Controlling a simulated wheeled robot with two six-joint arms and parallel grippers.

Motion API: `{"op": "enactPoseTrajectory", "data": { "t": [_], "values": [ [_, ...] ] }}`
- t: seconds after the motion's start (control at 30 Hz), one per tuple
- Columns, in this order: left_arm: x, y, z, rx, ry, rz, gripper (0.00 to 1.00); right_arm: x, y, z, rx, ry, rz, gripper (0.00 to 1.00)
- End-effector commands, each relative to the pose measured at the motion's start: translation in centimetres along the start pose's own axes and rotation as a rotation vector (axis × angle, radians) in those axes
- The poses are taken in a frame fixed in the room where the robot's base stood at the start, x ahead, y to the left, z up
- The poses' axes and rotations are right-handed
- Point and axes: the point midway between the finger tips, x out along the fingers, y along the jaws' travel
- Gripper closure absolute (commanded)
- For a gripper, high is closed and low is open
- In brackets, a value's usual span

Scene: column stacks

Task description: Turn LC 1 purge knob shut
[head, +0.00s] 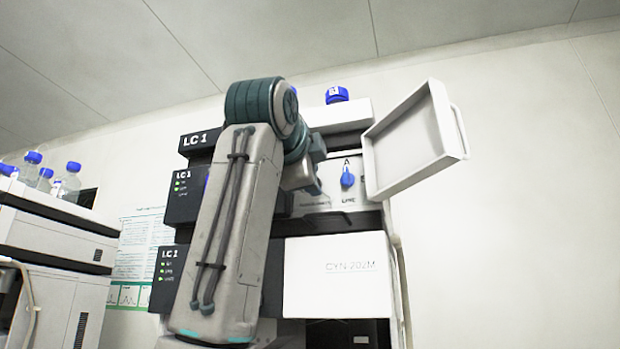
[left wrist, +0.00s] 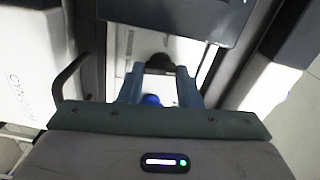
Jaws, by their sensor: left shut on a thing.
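The LC 1 stack (head: 202,139) stands ahead, with an open bay in its middle right. In the left wrist view a dark knob (left wrist: 158,62) sits between the fingertips of my left gripper (left wrist: 160,72). The fingers are closed on it, and I take it for the purge knob. In the head view my left arm hides that knob and most of the gripper (head: 314,182). A blue selector knob (head: 347,179) with an "A" above it is to the right in the bay. It also shows, partly, in the left wrist view (left wrist: 151,100). My right gripper is not in view.
A white door (head: 408,143) hangs open at the right of the bay. The white CYN 202M panel (head: 335,275) is below. Blue-capped bottles (head: 69,180) stand on equipment at the left, and a blue cap (head: 337,94) is on top. The far right is clear.

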Motion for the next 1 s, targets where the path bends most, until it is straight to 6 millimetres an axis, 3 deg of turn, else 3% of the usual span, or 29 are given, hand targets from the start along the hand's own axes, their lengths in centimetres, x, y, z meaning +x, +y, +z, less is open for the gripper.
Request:
{"op": "enactPoseTrajectory", "data": {
  "t": [0.33, 0.83, 0.87, 0.97, 1.0],
  "values": [
    [0.01, 0.15, -0.06, 0.127, 0.002, 0.002, 0.92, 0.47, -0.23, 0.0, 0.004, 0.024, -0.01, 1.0],
    [0.06, 0.21, -0.06, 0.146, 0.002, 0.004, 0.92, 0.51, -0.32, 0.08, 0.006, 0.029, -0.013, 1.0],
    [0.06, 0.21, -0.05, 0.146, 0.002, 0.004, 0.67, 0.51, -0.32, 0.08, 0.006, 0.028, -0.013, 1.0],
    [0.05, 0.2, -0.05, 0.145, 0.002, 0.003, 0.48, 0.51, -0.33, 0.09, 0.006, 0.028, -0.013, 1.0],
    [0.05, 0.19, -0.04, 0.145, 0.001, 0.003, 0.47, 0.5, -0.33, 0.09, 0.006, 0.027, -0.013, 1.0]
  ]
}}
